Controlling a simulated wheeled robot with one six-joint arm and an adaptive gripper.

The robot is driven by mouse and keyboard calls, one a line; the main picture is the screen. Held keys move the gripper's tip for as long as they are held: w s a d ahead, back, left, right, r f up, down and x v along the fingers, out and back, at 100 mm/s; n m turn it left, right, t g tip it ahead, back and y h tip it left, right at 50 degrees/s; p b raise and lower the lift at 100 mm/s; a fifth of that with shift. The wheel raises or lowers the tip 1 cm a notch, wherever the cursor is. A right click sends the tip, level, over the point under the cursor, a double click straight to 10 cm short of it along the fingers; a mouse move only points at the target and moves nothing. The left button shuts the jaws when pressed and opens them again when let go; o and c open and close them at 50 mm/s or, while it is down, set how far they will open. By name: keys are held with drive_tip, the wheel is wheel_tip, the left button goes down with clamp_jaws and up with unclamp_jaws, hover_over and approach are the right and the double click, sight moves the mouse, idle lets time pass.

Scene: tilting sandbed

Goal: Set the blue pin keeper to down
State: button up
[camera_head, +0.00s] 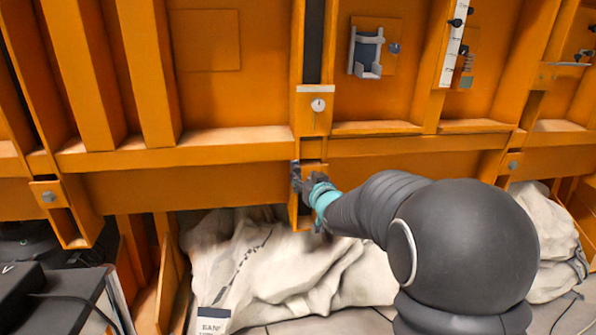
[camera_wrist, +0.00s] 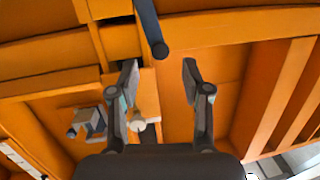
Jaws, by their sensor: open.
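The blue pin keeper is a dark blue bar with a rounded end. In the wrist view the keeper (camera_wrist: 150,27) comes in from the top edge, and its rounded end lies just beyond and between my fingertips. My gripper (camera_wrist: 159,68) is open, with a finger on each side and nothing between them. In the head view my gripper (camera_head: 304,182) is at the orange post below the beam. The keeper (camera_head: 295,172) shows there as a narrow dark blue strip beside the fingers, partly hidden by them. I cannot tell whether they touch.
A round white dial (camera_head: 318,104) sits above on the post; it also shows in the wrist view (camera_wrist: 138,124). A grey holder (camera_head: 367,55) is on the panel to the right. White sacks (camera_head: 270,265) lie below the beam. A dark case (camera_head: 50,300) stands lower left.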

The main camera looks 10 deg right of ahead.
sight(298, 171)
drive_tip(key=shift+w+a, duration=0.15)
drive_tip(key=shift+w, duration=0.9)
drive_tip(key=shift+w+a, duration=0.2)
drive_tip(key=shift+w, duration=0.8)
drive_tip(key=shift+w+a, duration=0.15)
drive_tip(key=shift+w, duration=0.9)
clamp_jaws()
